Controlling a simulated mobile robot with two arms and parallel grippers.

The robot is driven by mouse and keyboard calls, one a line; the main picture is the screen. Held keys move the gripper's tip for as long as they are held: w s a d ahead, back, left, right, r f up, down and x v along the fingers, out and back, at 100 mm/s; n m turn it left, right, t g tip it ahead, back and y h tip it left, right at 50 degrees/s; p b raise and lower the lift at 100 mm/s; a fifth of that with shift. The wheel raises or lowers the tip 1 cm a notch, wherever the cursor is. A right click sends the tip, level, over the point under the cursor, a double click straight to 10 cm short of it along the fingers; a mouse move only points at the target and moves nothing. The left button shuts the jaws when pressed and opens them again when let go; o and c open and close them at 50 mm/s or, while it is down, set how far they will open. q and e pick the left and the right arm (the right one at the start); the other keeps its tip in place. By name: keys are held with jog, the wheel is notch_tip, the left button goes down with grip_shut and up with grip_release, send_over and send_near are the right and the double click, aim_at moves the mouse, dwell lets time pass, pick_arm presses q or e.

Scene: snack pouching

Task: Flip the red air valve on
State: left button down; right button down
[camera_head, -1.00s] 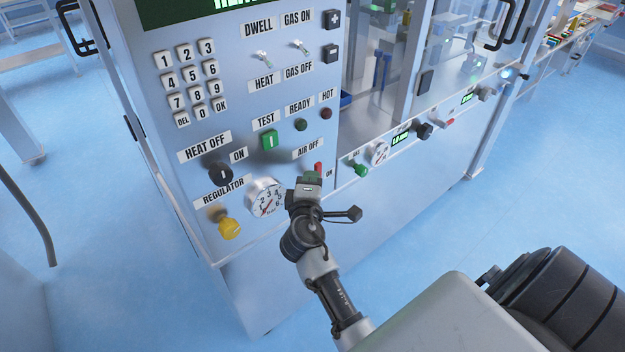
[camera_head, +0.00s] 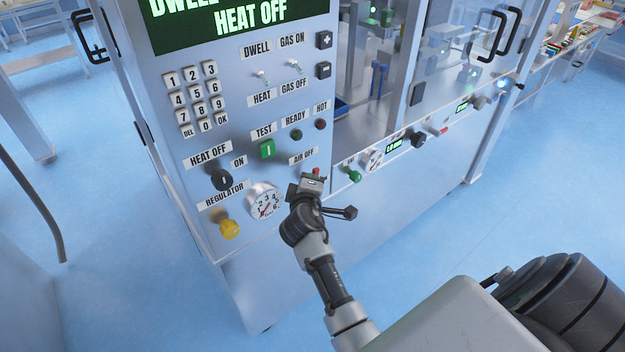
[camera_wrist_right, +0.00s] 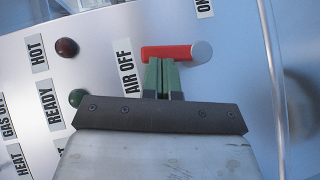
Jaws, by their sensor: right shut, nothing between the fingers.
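The red air valve lever (camera_head: 316,171) is on the machine's panel below the AIR OFF label (camera_head: 303,158). In the right wrist view the red lever (camera_wrist_right: 168,52) runs from a silver round pivot (camera_wrist_right: 201,52) toward the AIR OFF label (camera_wrist_right: 127,66). The ON label (camera_wrist_right: 203,7) is partly cut off at the top. My right gripper (camera_wrist_right: 162,66) is shut and empty, its green fingertips right at the lever's long side; I cannot tell whether they touch. In the head view the right gripper (camera_head: 313,184) covers the lever's lower part. My left gripper is not in view.
The pressure gauge (camera_head: 265,203) and yellow regulator knob (camera_head: 229,228) lie left of my right gripper. A green knob (camera_head: 354,174) sticks out close to its right. The green TEST button (camera_head: 267,149) and a keypad are farther up and left.

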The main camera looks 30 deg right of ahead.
jog(key=d+f+m+g+y+p, duration=0.1)
jog(key=d+m+y+p, duration=0.1)
jog(key=d+p, duration=0.4)
jog(key=shift+w+d+f+g+y+p, duration=0.15)
jog(key=shift+w+f+g+y+p, duration=0.15)
jog(key=shift+p, duration=0.3)
jog(key=shift+d+f, duration=0.15)
jog(key=shift+f, duration=0.05)
dwell(0.8)
